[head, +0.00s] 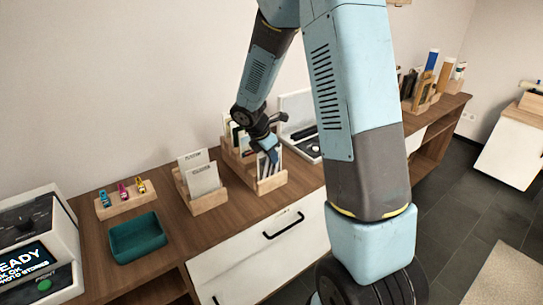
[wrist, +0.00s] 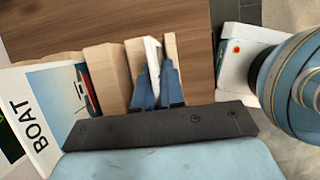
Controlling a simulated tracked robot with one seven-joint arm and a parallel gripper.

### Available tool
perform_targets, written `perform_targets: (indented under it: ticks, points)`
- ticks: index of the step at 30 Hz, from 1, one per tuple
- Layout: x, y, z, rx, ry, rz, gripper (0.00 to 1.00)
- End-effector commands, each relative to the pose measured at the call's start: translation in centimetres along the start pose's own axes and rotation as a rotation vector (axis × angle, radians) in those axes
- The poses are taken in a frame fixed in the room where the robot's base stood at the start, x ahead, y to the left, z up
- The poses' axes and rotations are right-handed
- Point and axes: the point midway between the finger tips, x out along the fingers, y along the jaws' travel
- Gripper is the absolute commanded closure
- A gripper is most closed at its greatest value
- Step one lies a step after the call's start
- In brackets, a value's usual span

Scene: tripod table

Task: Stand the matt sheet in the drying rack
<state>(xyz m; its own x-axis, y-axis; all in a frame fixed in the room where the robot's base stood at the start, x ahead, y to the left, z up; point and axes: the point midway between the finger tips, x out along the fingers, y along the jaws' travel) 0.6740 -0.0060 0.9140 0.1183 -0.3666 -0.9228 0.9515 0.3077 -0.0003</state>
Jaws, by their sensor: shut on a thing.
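My gripper (head: 268,155) is over the front end of a slotted wooden rack (head: 270,185) on the wooden counter. In the wrist view its two blue fingers (wrist: 157,88) are shut on a thin white sheet (wrist: 153,52), seen nearly edge-on. I take this for the matt sheet. It stands between two wooden slats of the rack (wrist: 133,58), near its end. Whether its lower edge rests on the rack's bottom is hidden. A card marked BOAT (wrist: 28,118) stands in another part of the rack, to the left in the wrist view.
To the left in the head view are a smaller wooden holder (head: 208,203) with white cards, a teal tray (head: 138,238), a wooden block with small coloured bottles (head: 122,203) and a machine with a screen (head: 30,255). A flat device (head: 303,140) lies behind my arm.

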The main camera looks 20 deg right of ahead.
Motion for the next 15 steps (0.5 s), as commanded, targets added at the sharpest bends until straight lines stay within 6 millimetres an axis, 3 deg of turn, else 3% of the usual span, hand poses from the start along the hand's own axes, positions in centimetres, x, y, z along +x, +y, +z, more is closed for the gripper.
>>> perform_targets:
  ticks: [10, 15]
  points:
    - [0.0, -0.01, 0.0, 0.0, 0.0, 0.0, 0.61]
    - [0.0, 0.0, 0.0, 0.0, 0.0, 0.0, 0.61]
